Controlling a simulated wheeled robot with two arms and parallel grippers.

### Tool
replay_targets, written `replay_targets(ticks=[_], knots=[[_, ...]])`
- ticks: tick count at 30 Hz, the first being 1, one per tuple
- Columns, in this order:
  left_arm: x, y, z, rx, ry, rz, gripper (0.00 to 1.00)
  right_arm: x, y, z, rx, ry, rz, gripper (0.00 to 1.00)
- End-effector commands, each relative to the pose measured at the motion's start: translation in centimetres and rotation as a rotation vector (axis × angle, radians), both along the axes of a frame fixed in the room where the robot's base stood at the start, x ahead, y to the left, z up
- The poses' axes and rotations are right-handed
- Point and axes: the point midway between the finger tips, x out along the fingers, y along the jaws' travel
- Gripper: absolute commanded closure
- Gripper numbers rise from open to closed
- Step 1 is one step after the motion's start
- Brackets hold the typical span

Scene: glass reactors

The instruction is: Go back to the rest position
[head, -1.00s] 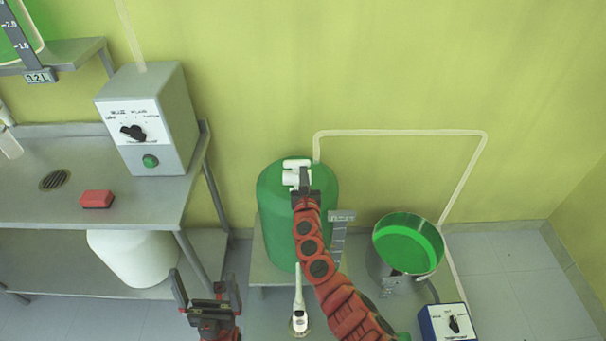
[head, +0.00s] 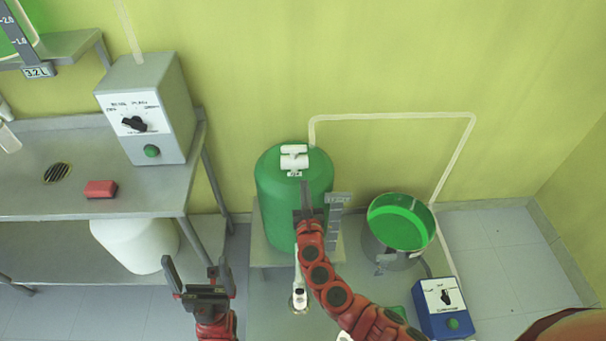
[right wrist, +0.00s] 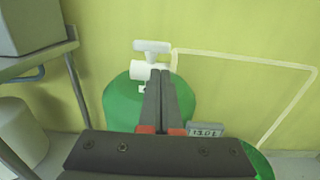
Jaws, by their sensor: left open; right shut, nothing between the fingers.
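My left gripper (head: 200,284) is open and empty at the lower left of the head view, in front of the table's lower shelf. My right gripper (head: 308,202) is shut with nothing in it, in front of the green tank (head: 275,200) in the head view. The tank's white valve (head: 294,158) sits on top, apart from the fingers in the head view. In the right wrist view the shut right gripper (right wrist: 160,82) points toward the valve (right wrist: 151,58), with the green tank (right wrist: 122,105) behind. Part of the tank is hidden by my right arm.
A metal pot with green liquid (head: 398,222) and a blue control box (head: 443,306) stand on the right. A steel table (head: 60,205) on the left holds a grey control box (head: 150,110) and a red block (head: 101,189). A white container (head: 135,243) is below.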

Motion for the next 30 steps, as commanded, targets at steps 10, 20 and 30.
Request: replay_targets(ticks=[10,20,30], knots=[[0.0,0.0,-0.1,0.000,0.000,0.000,0.00,-1.9,0.0,-0.1,0.000,0.002,0.002,1.00],[0.0,0.0,-0.1,0.000,0.000,0.000,0.00,-4.3,2.2,-7.1,0.358,0.241,0.174,1.00],[0.0,0.0,-0.1,0.000,0.000,0.000,0.00,-14.6,8.4,-2.1,1.658,0.578,0.679,1.00]])
